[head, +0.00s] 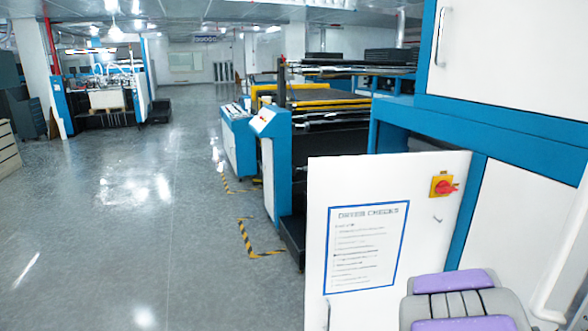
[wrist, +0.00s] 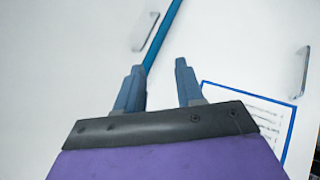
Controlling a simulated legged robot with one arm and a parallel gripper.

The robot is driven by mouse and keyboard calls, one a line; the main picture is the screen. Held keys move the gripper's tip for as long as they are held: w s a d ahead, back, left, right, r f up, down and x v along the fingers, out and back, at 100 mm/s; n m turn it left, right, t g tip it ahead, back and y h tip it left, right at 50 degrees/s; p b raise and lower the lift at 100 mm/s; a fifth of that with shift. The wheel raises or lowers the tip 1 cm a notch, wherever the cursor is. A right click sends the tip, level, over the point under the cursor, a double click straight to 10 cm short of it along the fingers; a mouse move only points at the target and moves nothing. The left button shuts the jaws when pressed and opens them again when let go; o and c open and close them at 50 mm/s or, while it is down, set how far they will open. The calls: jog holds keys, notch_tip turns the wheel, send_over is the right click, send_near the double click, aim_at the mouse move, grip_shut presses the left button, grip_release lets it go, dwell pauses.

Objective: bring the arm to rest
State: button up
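My gripper (wrist: 159,80) shows in the wrist view with its two blue-grey fingers apart. Nothing is held between them. The fingers point toward white panels with a blue strip and metal handles behind them. A purple and grey part of my arm shows at the bottom right of the head view, in front of the white panel (head: 330,250). The fingers cannot be made out in the head view.
The white panel carries a blue-framed notice (head: 366,247) and a red and yellow switch (head: 443,187). A blue and white cabinet (head: 500,60) stands close at right. A roller machine (head: 330,130) stands beyond. Open grey floor (head: 130,230) lies at left.

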jog(key=s+a+r+g+y, duration=0.1)
jog(key=s+a+r+g, duration=0.1)
jog(key=s+a, duration=0.6)
jog(key=s+a+r+m+g+y, duration=0.1)
jog(key=s+a+g, duration=0.3)
jog(key=s+a, duration=0.4)
jog(key=s+a+r+g+y, duration=0.3)
jog(key=s+a, duration=0.4)
jog(key=s, duration=1)
jog(key=shift+s+a+r+m, duration=0.15)
jog(key=shift+s+a+m, duration=0.15)
jog(key=shift+a, duration=0.1)
jog(key=shift+d, duration=0.1)
